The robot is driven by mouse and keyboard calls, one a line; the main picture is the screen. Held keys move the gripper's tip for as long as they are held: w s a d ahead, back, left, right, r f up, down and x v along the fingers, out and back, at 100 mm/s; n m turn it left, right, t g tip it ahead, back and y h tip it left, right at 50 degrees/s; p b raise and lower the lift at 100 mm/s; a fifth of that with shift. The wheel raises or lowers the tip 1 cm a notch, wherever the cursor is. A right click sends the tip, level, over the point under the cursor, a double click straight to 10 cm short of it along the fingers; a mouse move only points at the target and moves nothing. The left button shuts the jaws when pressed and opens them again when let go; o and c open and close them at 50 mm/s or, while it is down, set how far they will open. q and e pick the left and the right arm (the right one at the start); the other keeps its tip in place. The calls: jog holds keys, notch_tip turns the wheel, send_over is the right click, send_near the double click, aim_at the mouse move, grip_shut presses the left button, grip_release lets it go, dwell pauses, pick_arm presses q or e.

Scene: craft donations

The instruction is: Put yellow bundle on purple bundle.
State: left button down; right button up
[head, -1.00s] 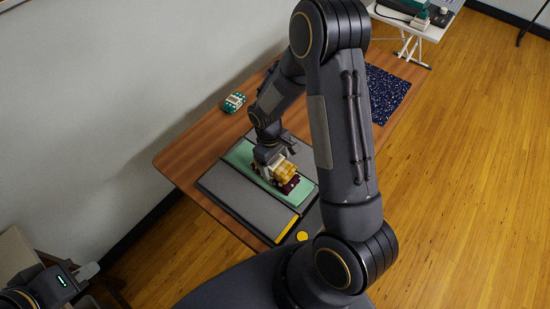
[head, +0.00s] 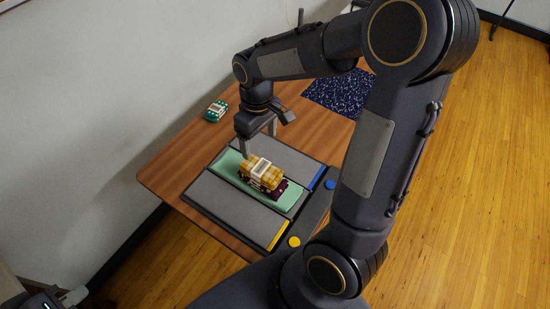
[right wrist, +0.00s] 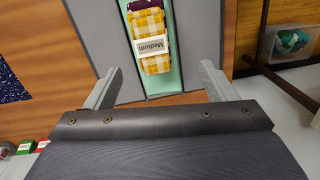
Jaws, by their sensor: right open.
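The yellow checked bundle (head: 262,172) with a pale band lies on top of the dark purple bundle (head: 280,190), which shows along its lower and right edges. Both lie on the green strip (head: 292,200) of the grey board. In the right wrist view the yellow bundle (right wrist: 156,65) shows its "Medium" label, with the purple bundle (right wrist: 144,4) at the top edge. My right gripper (head: 258,140) is open and empty, above and behind the bundles, not touching them; its fingers (right wrist: 161,70) are spread wide. My left gripper (head: 74,296) is partly visible at the lower left corner, its jaws unclear.
A teal bundle (head: 215,111) lies at the table's back left. A dark speckled mat (head: 340,93) lies at the far right of the table. The board has grey panels (head: 235,205) with yellow and blue end strips. A clear bin (right wrist: 288,42) stands beyond the table.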

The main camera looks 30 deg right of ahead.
jog(key=s+a+r+m+t+y, duration=0.1)
jog(key=s+r+m+t, duration=0.1)
jog(key=s, duration=0.6)
jog(key=s+a+r+m+t+y, duration=0.2)
jog(key=s+r+m+t, duration=0.1)
jog(key=s+r, duration=0.3)
jog(key=shift+s+a+t, duration=0.3)
jog(key=shift+s+t, duration=0.3)
jog(key=shift+s, duration=0.45)
